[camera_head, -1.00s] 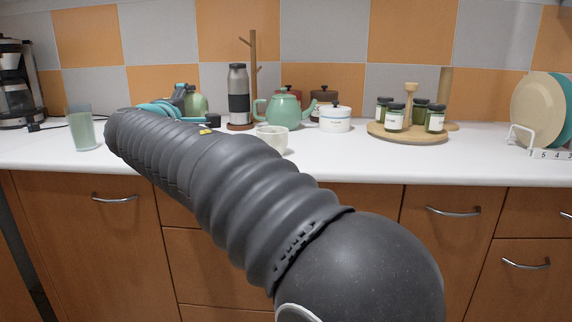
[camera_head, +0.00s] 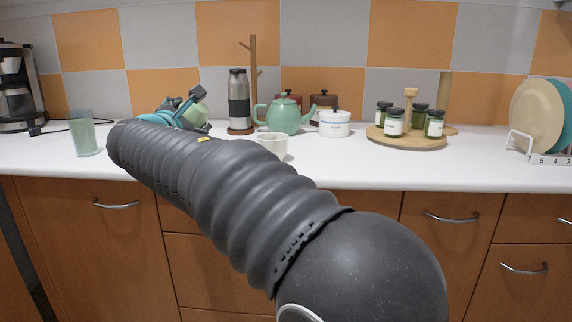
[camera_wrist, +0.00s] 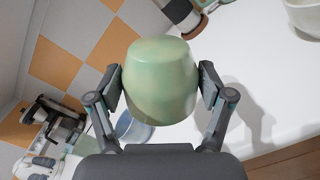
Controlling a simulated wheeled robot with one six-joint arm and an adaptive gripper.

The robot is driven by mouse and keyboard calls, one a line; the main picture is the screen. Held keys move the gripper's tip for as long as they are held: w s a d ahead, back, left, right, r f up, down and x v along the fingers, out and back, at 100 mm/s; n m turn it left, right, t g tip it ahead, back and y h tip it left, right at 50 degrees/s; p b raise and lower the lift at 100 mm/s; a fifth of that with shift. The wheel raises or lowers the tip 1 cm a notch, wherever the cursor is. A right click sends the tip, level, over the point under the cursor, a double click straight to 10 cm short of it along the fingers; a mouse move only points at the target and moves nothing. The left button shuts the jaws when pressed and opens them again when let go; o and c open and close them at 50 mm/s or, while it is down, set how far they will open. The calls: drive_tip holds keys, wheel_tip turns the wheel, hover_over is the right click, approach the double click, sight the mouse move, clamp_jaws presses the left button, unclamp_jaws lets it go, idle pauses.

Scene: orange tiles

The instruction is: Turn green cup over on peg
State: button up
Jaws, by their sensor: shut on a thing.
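The green cup (camera_wrist: 160,80) is held between the two fingers of my gripper (camera_wrist: 160,88) in the wrist view, one finger on each side. A smooth, flat, closed-looking end faces the top of that view; I see no opening. In the head view the cup (camera_head: 199,113) is tilted above the left part of the counter, partly covered by my gripper (camera_head: 192,106). The wooden stand with pegs (camera_head: 254,75) stands upright at the back, to the right of the cup and apart from it.
A steel flask (camera_head: 238,100) stands just in front of the stand. A teapot (camera_head: 283,117), a white cup (camera_head: 272,146) and a white pot (camera_head: 335,123) are to the right. A clear glass (camera_head: 84,134) stands left. A jar tray (camera_head: 407,141) is further right. The front counter is mostly clear.

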drive_tip(key=n, duration=0.8)
drive_tip(key=shift+n, duration=0.4)
drive_tip(key=shift+s, duration=0.15)
drive_tip(key=shift+s+a, duration=0.1)
drive_tip(key=shift+s, duration=0.85)
drive_tip(key=shift+f+b, duration=0.1)
drive_tip(key=shift+b, duration=0.25)
drive_tip(key=shift+f+b, duration=3.2)
drive_tip(key=shift+f, duration=1.05)
